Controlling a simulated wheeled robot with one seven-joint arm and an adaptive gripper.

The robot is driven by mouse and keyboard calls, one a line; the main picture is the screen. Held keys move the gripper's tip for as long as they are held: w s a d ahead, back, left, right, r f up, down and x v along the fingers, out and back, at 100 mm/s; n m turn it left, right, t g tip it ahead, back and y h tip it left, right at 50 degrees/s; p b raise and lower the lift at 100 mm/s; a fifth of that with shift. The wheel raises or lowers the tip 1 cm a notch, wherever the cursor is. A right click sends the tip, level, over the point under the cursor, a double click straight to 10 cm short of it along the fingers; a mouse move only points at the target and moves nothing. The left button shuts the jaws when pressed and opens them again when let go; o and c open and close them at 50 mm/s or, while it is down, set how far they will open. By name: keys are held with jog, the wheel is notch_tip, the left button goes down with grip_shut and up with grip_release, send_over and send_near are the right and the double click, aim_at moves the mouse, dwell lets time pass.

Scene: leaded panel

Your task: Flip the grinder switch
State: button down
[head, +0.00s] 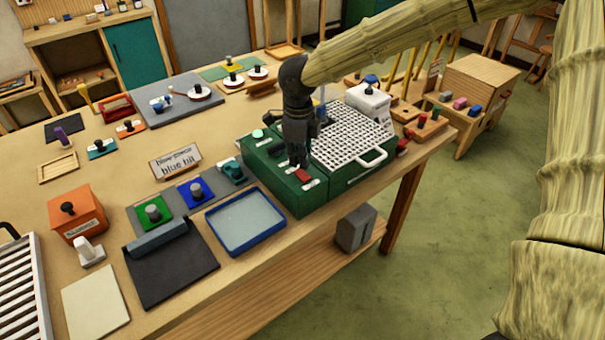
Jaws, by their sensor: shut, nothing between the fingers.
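The grinder (350,180) is a green box on the table's right part, with a white grid top and a pale handle at its front. A red switch (303,176) sits on the green panel at the grinder's left side. My gripper (300,165) points down right above the switch with its fingers together and nothing held. The fingertips are at or just behind the switch; I cannot tell whether they touch it. Which way the switch is set is too small to tell.
A blue-rimmed tray (246,222) and a black mat (170,262) lie left of the grinder. A sign reading "blue bit" (175,162) stands behind green and blue pads. A white block (369,101) stands at the grid's back.

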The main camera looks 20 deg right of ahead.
aim_at(300, 171)
jog(key=shift+s+f, duration=0.1)
jog(key=shift+f, duration=1)
dwell(0.9)
jog(key=shift+r, duration=0.15)
notch_tip(300, 171, up, 7)
jog(key=p, duration=0.7)
dwell(0.4)
dwell(0.3)
